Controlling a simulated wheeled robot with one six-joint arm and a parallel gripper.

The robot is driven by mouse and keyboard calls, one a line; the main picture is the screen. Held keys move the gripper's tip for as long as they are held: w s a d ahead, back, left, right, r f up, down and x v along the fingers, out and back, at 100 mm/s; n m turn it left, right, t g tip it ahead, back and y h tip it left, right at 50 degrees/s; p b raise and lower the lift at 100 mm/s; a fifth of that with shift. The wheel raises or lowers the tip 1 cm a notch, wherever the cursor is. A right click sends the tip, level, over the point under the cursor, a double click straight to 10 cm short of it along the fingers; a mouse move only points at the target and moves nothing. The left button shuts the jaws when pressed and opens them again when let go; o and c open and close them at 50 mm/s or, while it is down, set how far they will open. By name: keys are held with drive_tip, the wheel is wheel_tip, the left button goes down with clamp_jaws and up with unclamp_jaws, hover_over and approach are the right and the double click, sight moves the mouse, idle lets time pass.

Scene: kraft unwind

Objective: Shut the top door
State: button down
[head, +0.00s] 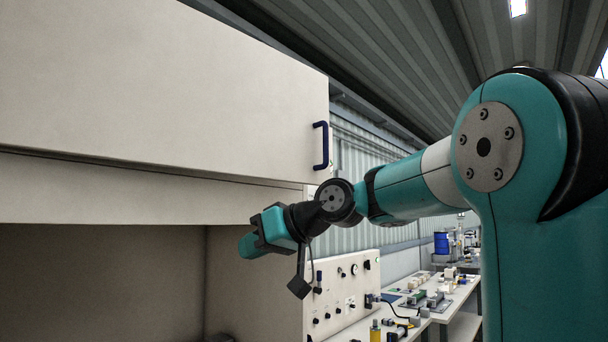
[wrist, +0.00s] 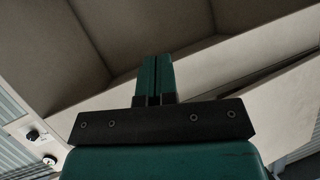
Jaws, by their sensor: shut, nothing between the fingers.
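The top door (head: 170,85) is a large cream panel at the upper left of the head view, with a dark blue bar handle (head: 321,146) near its right edge. A dark gap runs under its lower edge, and the panel appears to stand out from the cabinet front, so it looks ajar. In the wrist view the door (wrist: 275,105) slants away from the cream frame strip. My gripper (head: 246,247) is below and left of the handle, under the door, at the open lower bay. Its teal fingers (wrist: 157,62) are together and empty in the wrist view.
The cream frame strip (head: 130,192) runs just above my gripper. The open lower bay (head: 100,280) is dark and looks empty. A control panel (head: 340,290) with knobs and a gauge stands at right, beside a bench (head: 455,300) holding small parts.

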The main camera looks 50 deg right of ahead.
drive_tip(key=s+d+r+m+t+h, duration=0.1)
drive_tip(key=s+d+r+t+h, duration=0.25)
drive_tip(key=d+r, duration=0.75)
drive_tip(key=t+h, duration=0.2)
approach(294, 174)
drive_tip(key=shift+y, duration=0.25)
drive_tip(key=w+p, duration=0.6)
drive_tip(key=p, duration=0.1)
drive_tip(key=shift+w+d+r, duration=0.2)
drive_tip(key=shift+w+d, duration=0.05)
drive_tip(key=shift+w, duration=0.05)
drive_tip(key=shift+w+f, duration=0.2)
drive_tip(key=shift+w, duration=0.3)
